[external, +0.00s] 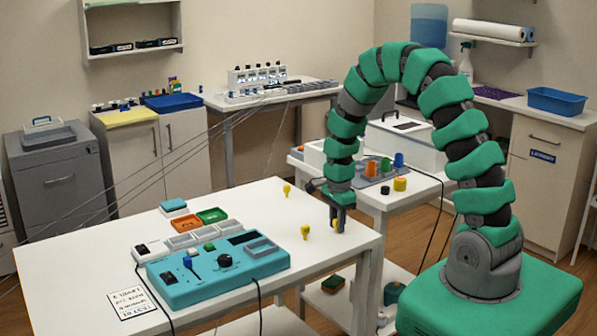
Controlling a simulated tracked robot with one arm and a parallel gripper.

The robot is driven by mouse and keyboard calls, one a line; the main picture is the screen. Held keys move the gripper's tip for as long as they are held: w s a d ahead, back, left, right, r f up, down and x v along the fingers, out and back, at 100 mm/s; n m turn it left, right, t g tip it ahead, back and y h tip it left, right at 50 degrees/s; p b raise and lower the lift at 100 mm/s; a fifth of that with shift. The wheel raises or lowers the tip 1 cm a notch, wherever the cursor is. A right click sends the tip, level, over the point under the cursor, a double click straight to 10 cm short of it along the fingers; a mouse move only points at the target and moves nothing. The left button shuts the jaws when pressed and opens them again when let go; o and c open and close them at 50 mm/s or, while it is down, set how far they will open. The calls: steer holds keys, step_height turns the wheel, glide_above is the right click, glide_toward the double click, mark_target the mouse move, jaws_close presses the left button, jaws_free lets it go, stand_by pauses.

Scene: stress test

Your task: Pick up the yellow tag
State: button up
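Small yellow tags stand on the white table. One yellow tag (287,190) is toward the back edge, and another yellow tag (305,232) is nearer the middle right. A bit of yellow (335,224) also shows at the fingers of my gripper (338,225), which points down low over the table's right side. The fingers partly hide this third yellow piece. I cannot tell whether they are closed on it or around it.
A teal control box (217,275) with knobs fills the front middle of the white table (80,246). Small orange (186,224) and green (211,215) trays lie behind it. A side table (375,199) with coloured cups is at the right. Thin cables cross at the left.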

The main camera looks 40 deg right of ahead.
jaws_close()
steer(key=shift+r, duration=0.1)
steer(key=shift+w+r, duration=0.1)
steer(key=shift+r, duration=1.1)
steer(key=s+r, duration=0.2)
steer(key=s, duration=1.4)
steer(key=shift+r+b, duration=0.25)
steer(key=shift+b, duration=0.2)
